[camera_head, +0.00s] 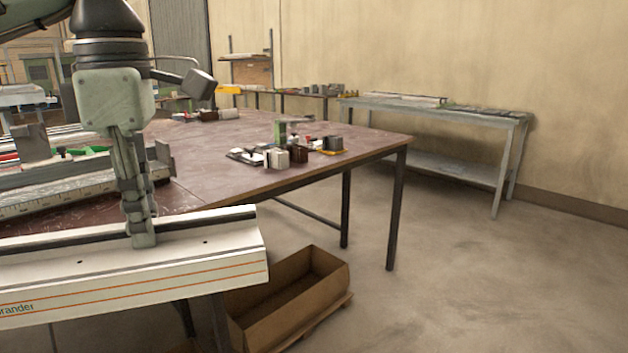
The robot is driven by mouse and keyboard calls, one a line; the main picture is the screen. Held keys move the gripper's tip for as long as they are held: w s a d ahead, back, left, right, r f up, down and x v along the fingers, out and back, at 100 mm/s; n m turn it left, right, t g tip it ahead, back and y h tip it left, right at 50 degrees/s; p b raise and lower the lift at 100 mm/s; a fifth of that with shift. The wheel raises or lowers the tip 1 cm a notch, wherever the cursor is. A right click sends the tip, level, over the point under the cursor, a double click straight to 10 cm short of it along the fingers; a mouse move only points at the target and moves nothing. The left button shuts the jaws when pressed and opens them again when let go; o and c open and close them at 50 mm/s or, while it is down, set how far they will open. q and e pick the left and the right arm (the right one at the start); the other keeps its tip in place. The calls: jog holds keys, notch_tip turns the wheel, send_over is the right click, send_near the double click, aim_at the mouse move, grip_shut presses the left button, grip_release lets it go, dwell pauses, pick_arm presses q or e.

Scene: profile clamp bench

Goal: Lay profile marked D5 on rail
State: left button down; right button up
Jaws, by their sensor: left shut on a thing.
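My left gripper (142,236) comes down from the upper left with its fingers shut on a long white profile (190,270). The profile has orange lines, a dark strip along its top and partly cut-off lettering on its front face. It lies across the lower left in front of the table, and its left part runs out of the picture. No D5 mark is readable. A grey rail with scale marks (70,195) lies behind it on the table, partly hidden by my arm. My right gripper is not in view.
The brown table (215,165) carries small blocks and tools (277,157) towards its right corner. An open cardboard box (318,283) stands on the floor below the profile's right end. A grey bench (470,115) stands by the wall. The floor at right is clear.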

aim_at(194, 245)
pick_arm(q)
jog(key=d, duration=0.2)
jog(key=d+m, duration=0.1)
jog(key=d, duration=0.1)
jog(key=d+m, duration=0.1)
jog(key=shift+s+d+f, duration=0.15)
jog(key=shift+s+d, duration=0.15)
jog(key=shift+d, duration=0.1)
jog(key=w+d+f+m, duration=0.2)
jog(key=d+f+m, duration=0.1)
jog(key=f+m, duration=0.55)
jog(key=w+d+f+m, duration=0.1)
jog(key=d+f+m, duration=0.2)
jog(key=f+m, duration=0.5)
jog(key=w+d+f+m, duration=0.2)
jog(key=d+f+m, duration=0.1)
jog(key=f+m, duration=0.5)
jog(key=w+a+f+n, duration=0.1)
jog(key=a+n, duration=0.3)
jog(key=a, duration=0.7)
jog(key=shift+w+a+f, duration=0.2)
jog(key=shift+w+a, duration=0.05)
jog(key=shift+w, duration=0.25)
